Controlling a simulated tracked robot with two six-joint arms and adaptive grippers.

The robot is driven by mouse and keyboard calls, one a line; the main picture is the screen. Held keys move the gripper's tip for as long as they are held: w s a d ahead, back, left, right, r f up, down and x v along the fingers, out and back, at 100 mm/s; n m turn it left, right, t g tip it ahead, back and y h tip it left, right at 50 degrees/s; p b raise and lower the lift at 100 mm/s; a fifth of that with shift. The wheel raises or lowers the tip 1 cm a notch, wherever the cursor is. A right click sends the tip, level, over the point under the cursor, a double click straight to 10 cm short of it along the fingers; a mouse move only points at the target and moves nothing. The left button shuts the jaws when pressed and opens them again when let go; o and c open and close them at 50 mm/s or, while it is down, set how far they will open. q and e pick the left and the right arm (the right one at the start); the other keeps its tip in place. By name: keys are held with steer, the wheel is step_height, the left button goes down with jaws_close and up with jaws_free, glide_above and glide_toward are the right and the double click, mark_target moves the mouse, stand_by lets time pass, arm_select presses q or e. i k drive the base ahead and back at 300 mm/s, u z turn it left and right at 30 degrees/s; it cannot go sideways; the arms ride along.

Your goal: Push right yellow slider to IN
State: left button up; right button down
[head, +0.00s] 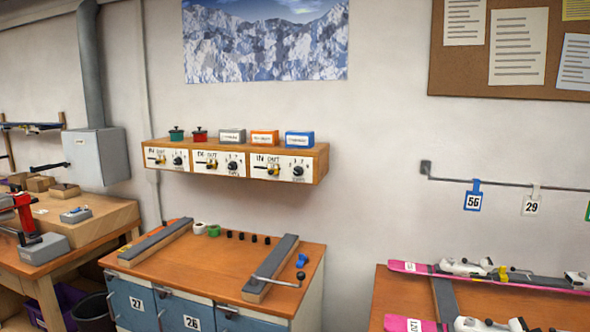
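A wooden shelf box (322,160) on the wall carries three white control panels side by side. The right panel (300,162) has IN and OUT labels, a yellow slider (273,170) and a black knob (298,171). The right slider sits below the OUT label, to the right of IN. The middle panel has its own yellow slider (212,166), and the left panel has another (161,160). Neither of my grippers is in view.
Small boxes and jars stand on the shelf, including a blue box (300,139). Below is a wooden-topped cabinet (200,262) with two grey rails and a crank. A bench with pink skis (420,268) is at right. The wall around the panels is clear.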

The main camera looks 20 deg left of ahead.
mark_target(272, 168)
steer(key=u, duration=0.35)
steer(key=i, duration=0.85)
steer(key=u, duration=0.85)
steer(key=k, duration=0.8)
steer(key=u, duration=0.15)
steer(key=i, duration=0.9)
steer(key=z, duration=0.05)
